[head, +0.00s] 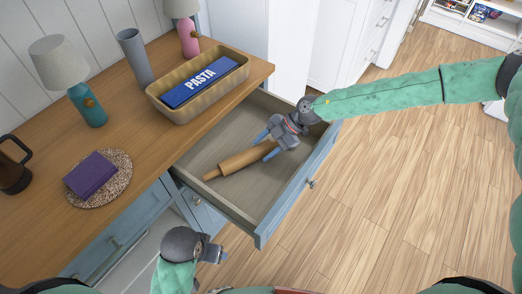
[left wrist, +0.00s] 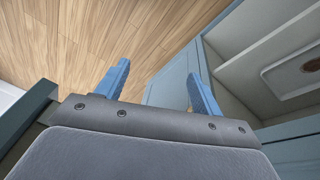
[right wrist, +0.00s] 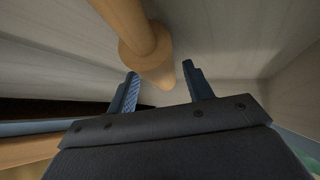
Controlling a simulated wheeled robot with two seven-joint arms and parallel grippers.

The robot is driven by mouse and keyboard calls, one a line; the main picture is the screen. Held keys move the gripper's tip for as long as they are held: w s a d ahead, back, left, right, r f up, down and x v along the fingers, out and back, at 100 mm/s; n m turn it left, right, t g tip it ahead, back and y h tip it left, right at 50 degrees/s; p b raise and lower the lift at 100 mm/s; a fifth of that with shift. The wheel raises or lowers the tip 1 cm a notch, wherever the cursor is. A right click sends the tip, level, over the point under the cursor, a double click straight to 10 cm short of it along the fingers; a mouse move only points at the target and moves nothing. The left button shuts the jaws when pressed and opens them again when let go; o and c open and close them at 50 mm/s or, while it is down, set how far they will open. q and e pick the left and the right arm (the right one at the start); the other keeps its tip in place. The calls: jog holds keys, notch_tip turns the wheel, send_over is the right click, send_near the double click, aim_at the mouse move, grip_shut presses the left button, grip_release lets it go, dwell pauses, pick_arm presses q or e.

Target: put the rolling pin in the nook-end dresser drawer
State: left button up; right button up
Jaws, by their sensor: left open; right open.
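The wooden rolling pin (head: 240,160) lies inside the open blue dresser drawer (head: 262,215), slanting across its bare floor. My left gripper (head: 215,254) is in front of the dresser, outside the drawer. In the left wrist view its fingers (left wrist: 157,85) are open and empty.
On the wooden dresser top (head: 135,140) stand a basket (head: 180,113) with a blue pasta box (head: 205,82), a teal lamp (head: 88,105), a pink lamp (head: 188,38), a grey vase (head: 135,58), a purple book (head: 92,174) and a dark mug (head: 12,175). The floor right of the drawer is clear.

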pick_arm(q)
jog(key=shift+t+h, duration=0.4)
jog(key=d+f+b, duration=0.1)
jog(key=w+d+f, duration=0.1)
jog(key=f, duration=0.1)
jog(key=shift+d+f+b, duration=0.2)
jog(key=shift+d+b, duration=0.15)
pick_arm(e)
jog(key=v, duration=0.9)
jog(key=shift+d+r, duration=0.3)
pick_arm(q)
jog(key=shift+w+d+r, duration=0.1)
jog(key=shift+d, duration=0.05)
